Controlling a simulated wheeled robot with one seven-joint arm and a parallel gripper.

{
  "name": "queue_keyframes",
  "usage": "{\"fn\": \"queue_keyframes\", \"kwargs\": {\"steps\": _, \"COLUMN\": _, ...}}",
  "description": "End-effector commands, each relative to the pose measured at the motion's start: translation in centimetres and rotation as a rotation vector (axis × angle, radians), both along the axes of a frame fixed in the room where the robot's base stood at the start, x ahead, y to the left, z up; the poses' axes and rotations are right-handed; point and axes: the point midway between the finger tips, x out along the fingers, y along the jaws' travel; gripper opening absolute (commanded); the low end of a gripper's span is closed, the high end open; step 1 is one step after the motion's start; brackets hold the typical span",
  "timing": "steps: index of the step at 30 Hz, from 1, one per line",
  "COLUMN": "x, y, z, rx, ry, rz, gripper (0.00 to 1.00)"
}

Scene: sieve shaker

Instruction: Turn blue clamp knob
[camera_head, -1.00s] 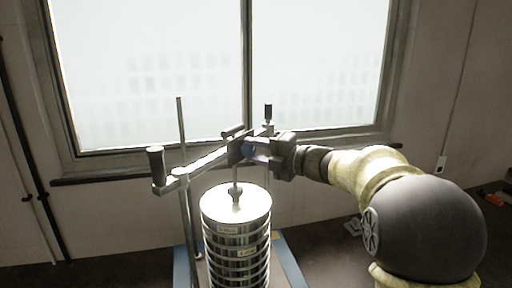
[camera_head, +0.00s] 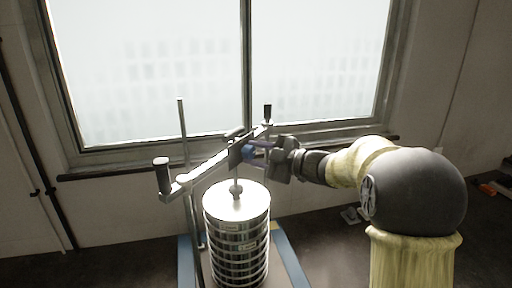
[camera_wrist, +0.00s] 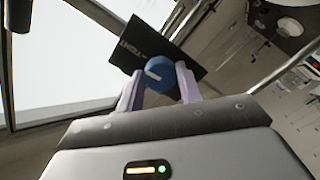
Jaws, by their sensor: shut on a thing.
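The blue clamp knob (camera_wrist: 160,76) has a white mark on its face and sits in front of a dark plate (camera_wrist: 132,42) with lettering. In the head view the knob (camera_head: 249,153) is at the middle of the clamp bar (camera_head: 208,167), above the sieve stack. My gripper (camera_wrist: 160,88) is shut on the knob, one pale finger on each side of it. In the head view my gripper (camera_head: 262,150) reaches the knob from the right. The knob's back is hidden by its own face.
The stack of round metal sieves (camera_head: 237,235) stands on a blue-edged base (camera_head: 290,262) below the bar. Black handles stand at the bar's left end (camera_head: 161,172) and far end (camera_head: 267,112). An upright rod (camera_head: 183,130) rises on the left. A window (camera_head: 150,75) is behind.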

Motion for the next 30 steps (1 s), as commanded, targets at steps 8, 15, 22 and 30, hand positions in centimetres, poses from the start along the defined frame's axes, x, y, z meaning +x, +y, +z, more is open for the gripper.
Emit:
{"fn": "queue_keyframes", "kwargs": {"steps": 8, "x": 0.04, "y": -0.11, "z": -0.15, "rx": 0.039, "ry": 0.078, "rz": -0.003, "gripper": 0.13}}
{"fn": "queue_keyframes", "kwargs": {"steps": 15, "x": 0.03, "y": -0.09, "z": -0.25, "rx": 0.044, "ry": 0.087, "rz": -0.002, "gripper": 0.13}}
{"fn": "queue_keyframes", "kwargs": {"steps": 22, "x": 0.03, "y": -0.08, "z": -0.28, "rx": 0.044, "ry": 0.087, "rz": -0.002, "gripper": 0.44}}
{"fn": "queue_keyframes", "kwargs": {"steps": 30, "x": 0.01, "y": -0.05, "z": -0.13, "rx": 0.044, "ry": 0.083, "rz": -0.001, "gripper": 0.58}}
